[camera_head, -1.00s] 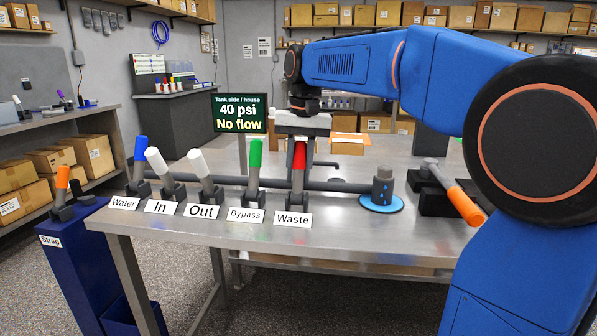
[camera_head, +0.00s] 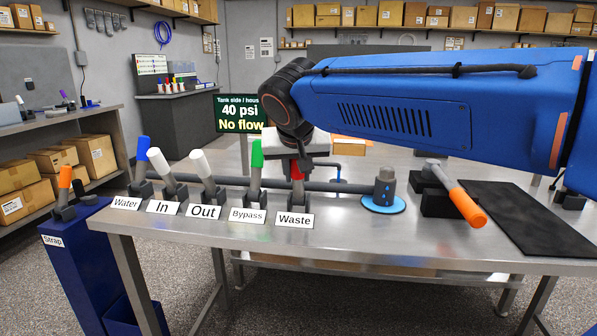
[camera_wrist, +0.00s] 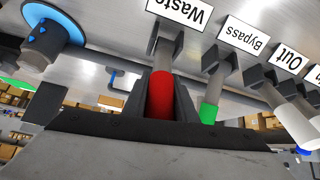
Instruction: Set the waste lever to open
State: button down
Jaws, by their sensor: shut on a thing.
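The waste lever (camera_head: 297,172) has a red grip and a grey shaft and stands behind the "Waste" label (camera_head: 295,220). My gripper (camera_wrist: 164,98) is shut on its red grip, with a dark finger on each side in the wrist view. In the head view my wrist hides the top of the lever. The red grip also shows in the wrist view (camera_wrist: 161,92). A dark screen (camera_head: 238,114) at the back, partly covered by my arm, reads "40 psi" and "No flow".
The green-gripped bypass lever (camera_head: 257,154) stands close to the left of my gripper. The white out lever (camera_head: 200,163), white in lever (camera_head: 160,165) and blue water lever (camera_head: 143,148) are farther left. A blue-based fitting (camera_head: 384,190) and an orange-handled tool (camera_head: 467,208) lie right.

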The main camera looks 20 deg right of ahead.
jog(key=shift+s+a+t+h, duration=0.3)
jog(key=shift+s+t+h, duration=0.25)
jog(key=shift+t, duration=0.35)
jog(key=shift+f, duration=0.2)
jog(key=c, duration=1.5)
grip_release()
jog(key=shift+s, duration=0.1)
jog(key=shift+o, duration=0.2)
jog(key=shift+r, duration=0.1)
jog(key=v, duration=1.7)
jog(key=shift+s, duration=0.25)
